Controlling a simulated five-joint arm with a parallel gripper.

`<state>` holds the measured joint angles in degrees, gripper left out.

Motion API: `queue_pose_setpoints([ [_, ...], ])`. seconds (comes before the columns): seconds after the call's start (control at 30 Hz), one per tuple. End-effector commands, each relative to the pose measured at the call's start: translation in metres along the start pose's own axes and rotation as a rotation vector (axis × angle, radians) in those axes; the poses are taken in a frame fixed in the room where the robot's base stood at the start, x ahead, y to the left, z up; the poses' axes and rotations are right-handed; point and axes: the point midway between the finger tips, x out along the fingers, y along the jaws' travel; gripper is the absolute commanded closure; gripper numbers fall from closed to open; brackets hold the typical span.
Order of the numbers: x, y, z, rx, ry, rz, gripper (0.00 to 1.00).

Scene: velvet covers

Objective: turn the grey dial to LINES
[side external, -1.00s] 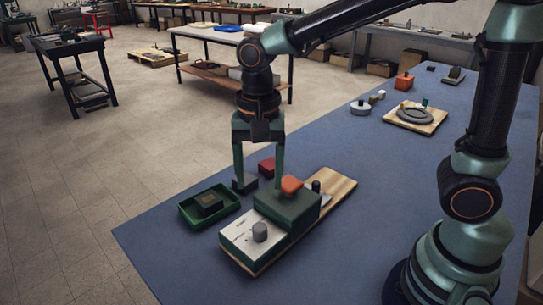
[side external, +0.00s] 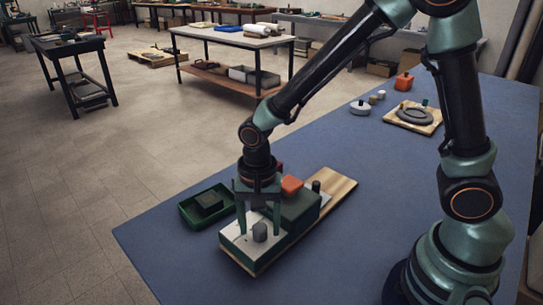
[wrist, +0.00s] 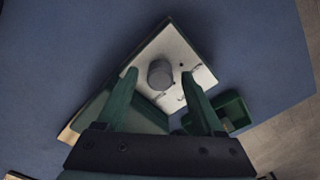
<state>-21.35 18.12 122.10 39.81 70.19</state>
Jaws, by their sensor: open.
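The grey dial (side external: 260,231) is a short upright cylinder on the pale plate (side external: 236,240) of a dark green box. The wrist view also shows the dial (wrist: 160,73) from above, with small dark marks on the plate beside it that are too small to read. My gripper (side external: 260,226) is open, pointing down over the plate. In the wrist view its fingertips (wrist: 159,76) lie either side of the dial, with gaps between. I cannot tell whether they are down at the dial's height.
The box stands on a wooden board (side external: 340,188) with an orange block (side external: 291,185) and a black peg (side external: 316,186). A green tray (side external: 188,212) lies just left of it. Blue table surface is clear in front and to the right.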

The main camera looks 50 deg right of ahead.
Motion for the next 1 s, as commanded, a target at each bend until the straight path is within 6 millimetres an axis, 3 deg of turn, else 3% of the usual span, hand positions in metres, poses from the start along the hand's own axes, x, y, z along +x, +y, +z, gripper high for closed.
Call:
queue_pose_setpoints([
  [0.27, 0.0012, -0.0001, 0.0, 0.0, 0.0, -0.001, 0.31],
  [0.4, 0.001, -0.0001, 0.0, 0.0, 0.0, -0.001, 0.84],
  [0.43, 0.001, -0.0001, 0.0, 0.0, 0.0, -0.001, 0.96],
  [0.47, 0.001, -0.0001, 0.0, 0.0, 0.0, -0.001, 1.0],
  [0.77, 0.0007, -0.0001, 0.0, -0.026, 0.0, 0.0, 1.0],
  [1.0, 0.0005, -0.0001, 0.0, -0.147, 0.0, 0.0, 1.0],
])
